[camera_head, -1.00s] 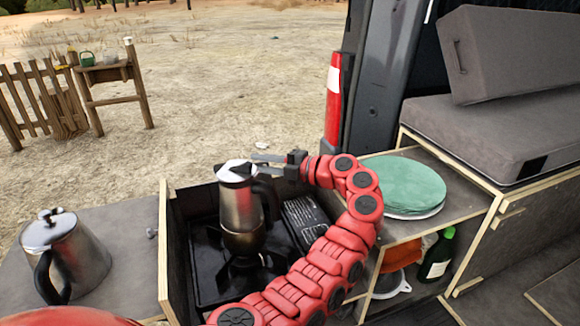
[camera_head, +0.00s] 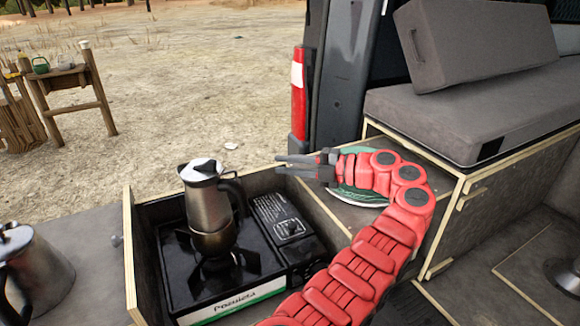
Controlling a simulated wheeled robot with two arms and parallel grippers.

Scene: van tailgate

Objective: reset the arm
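The moka pot stands upright on the black camping stove (camera_head: 185,282).
A steel kettle (camera_head: 45,270) stands on the grey counter at the left, cut by the frame edge. Wooden box walls (camera_head: 131,255) surround the stove. A grey cushioned bench (camera_head: 455,120) and the van's dark door pillar (camera_head: 340,75) are behind the arm.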

